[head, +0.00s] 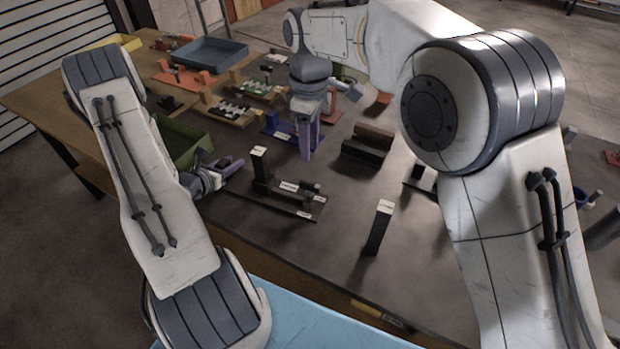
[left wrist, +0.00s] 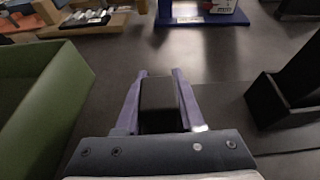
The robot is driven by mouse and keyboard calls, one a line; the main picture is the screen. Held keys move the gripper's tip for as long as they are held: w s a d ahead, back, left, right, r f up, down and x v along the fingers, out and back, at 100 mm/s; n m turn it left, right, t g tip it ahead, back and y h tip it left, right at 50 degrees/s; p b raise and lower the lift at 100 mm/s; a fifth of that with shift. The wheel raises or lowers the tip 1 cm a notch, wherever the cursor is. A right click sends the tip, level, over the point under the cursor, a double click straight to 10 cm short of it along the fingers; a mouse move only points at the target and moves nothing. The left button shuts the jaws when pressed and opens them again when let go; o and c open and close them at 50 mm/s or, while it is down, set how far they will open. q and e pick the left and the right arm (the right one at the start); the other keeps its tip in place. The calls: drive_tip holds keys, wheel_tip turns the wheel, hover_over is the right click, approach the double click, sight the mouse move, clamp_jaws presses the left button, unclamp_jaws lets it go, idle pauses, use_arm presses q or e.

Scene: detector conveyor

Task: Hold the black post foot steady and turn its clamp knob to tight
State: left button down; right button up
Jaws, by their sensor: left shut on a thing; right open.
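A black post foot (head: 275,193) lies on the dark table in the head view. It has an upright block with a white top at its left end and a small dark knob (head: 311,187) near its right end. My left gripper (head: 228,168) is left of that upright, low over the table. In the left wrist view its purple fingers (left wrist: 161,95) are shut on a dark block (left wrist: 160,93); I cannot tell whether this belongs to the foot. A black upright with a base (left wrist: 285,100) shows to the right. My right gripper (head: 306,140) is open, pointing down beyond the foot.
A green bin (head: 182,140) stands beside my left gripper, also in the left wrist view (left wrist: 40,100). A blue stand (head: 275,127) is behind my right gripper. A black upright with white top (head: 378,228) stands nearer the front edge. Dark blocks (head: 367,145) lie right.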

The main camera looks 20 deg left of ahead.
sight(309, 184)
wheel_tip(309, 184, down, 12)
drive_tip(key=shift+r, duration=0.15)
idle(0.3)
clamp_jaws()
